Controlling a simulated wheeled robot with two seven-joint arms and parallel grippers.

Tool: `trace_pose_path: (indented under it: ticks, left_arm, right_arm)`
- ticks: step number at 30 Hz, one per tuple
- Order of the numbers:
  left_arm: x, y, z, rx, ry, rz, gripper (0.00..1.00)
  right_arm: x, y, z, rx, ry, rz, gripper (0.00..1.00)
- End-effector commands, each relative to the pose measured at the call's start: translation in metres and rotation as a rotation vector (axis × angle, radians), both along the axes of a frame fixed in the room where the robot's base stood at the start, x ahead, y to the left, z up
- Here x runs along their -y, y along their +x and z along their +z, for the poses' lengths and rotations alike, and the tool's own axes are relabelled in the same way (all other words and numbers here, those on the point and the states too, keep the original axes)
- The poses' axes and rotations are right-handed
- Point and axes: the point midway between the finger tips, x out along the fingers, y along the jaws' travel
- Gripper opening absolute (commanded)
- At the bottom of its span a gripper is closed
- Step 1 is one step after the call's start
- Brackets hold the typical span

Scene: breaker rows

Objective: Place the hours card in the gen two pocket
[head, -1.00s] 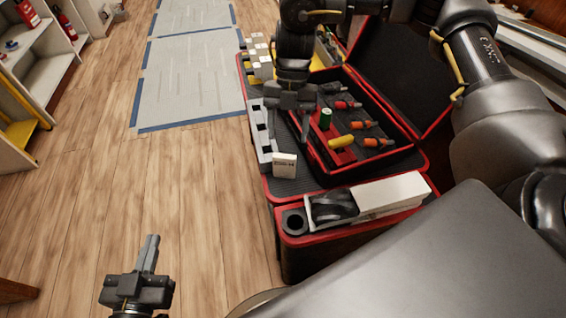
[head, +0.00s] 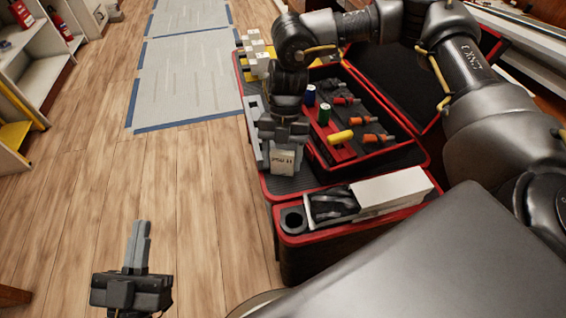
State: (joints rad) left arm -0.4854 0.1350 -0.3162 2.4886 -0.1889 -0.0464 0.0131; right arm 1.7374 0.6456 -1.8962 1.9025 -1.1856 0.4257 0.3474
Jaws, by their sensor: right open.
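A grey slotted holder (head: 252,121) lies along the left edge, partly covered by the gripper. I cannot make out a gen two label. My left gripper (head: 137,246) is shut and empty over the floor at lower left.
Orange- and red-handled tools (head: 371,138) lie in the open case. White and yellow blocks (head: 257,62) stand at the far left. A white box (head: 394,195) lies in front. The wooden floor (head: 190,190) at left is clear.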

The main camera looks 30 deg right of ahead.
Motion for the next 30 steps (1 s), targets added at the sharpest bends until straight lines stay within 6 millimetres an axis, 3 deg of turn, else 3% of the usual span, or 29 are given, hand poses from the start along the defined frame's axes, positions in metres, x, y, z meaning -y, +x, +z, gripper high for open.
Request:
trace_pose_path:
  ticks: [4,12,22,30]
  left_arm:
    - [0.0,0.0,0.0,-0.001,0.0,0.001,0.0]
    - [0.0,0.0,0.0,-0.002,0.001,0.001,0.0]
    - [0.001,0.001,-0.001,-0.022,0.014,-0.002,0.0]
    - [-0.003,0.008,-0.029,-0.206,0.114,0.025,0.0]
  right_arm:
    - [0.0,0.0,0.0,0.0,0.0,0.0,0.58]
    - [0.0,0.0,0.001,0.0,0.0,0.0,0.26]
    - [0.0,0.0,0.008,0.001,0.001,0.0,0.26]
    - [-0.003,-0.004,0.041,0.001,0.003,0.003,0.26]
